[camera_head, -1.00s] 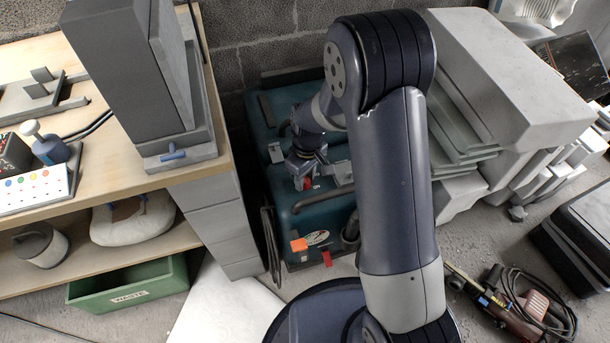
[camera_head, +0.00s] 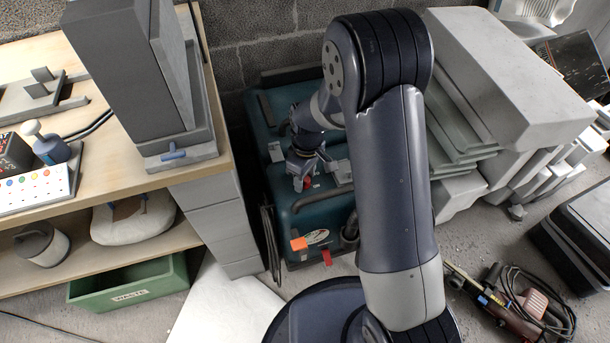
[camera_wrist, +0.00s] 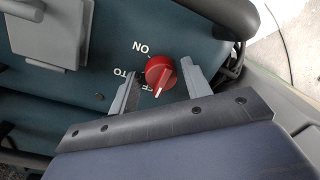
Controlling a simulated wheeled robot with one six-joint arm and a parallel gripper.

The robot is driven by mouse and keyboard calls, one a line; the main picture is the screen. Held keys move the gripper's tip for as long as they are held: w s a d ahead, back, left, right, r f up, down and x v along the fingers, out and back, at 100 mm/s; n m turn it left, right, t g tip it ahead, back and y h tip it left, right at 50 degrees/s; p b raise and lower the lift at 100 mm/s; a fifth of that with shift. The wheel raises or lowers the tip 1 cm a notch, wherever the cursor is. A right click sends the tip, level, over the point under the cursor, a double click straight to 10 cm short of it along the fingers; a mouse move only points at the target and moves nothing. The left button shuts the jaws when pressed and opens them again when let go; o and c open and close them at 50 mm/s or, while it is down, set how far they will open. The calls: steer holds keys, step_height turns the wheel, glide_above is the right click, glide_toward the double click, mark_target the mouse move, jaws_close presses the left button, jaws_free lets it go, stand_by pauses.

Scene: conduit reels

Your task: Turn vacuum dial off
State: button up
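The vacuum dial is a red knob (camera_wrist: 161,73) with a white pointer line, on the dark teal vacuum body (camera_wrist: 45,115). In the wrist view the pointer line lies at the knob's lower edge, near the partly hidden OFF marking; ON is printed at the upper left and part of AUTO at the left. My gripper (camera_wrist: 159,72) is open, with one finger on each side of the knob and small gaps visible. In the head view the vacuum (camera_head: 318,215) stands on the floor by the wall, with my gripper (camera_head: 306,176) over its top and the red knob partly visible.
Stacked pale slabs (camera_head: 510,80) stand at right. A corded red tool (camera_head: 515,305) lies on the floor. A hose (camera_head: 349,228) is at the vacuum's right side.

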steer(key=shift+o, duration=0.7)
step_height(320, 180, up, 11)
steer(key=p, duration=0.3)
steer(key=shift+w+d, duration=0.2)
steer(key=shift+w, duration=0.1)
steer(key=shift+f, duration=0.15)
steer(key=f+b, duration=0.1)
steer(key=f, duration=0.2)
steer(key=f+b, duration=0.1)
steer(key=f, duration=0.3)
steer(key=f+b, duration=0.1)
steer(key=f, duration=0.2)
steer(key=shift+s+a+f, duration=0.15)
steer(key=shift+s+f, duration=0.15)
steer(key=shift+f, duration=0.05)
steer(key=shift+m, duration=0.3)
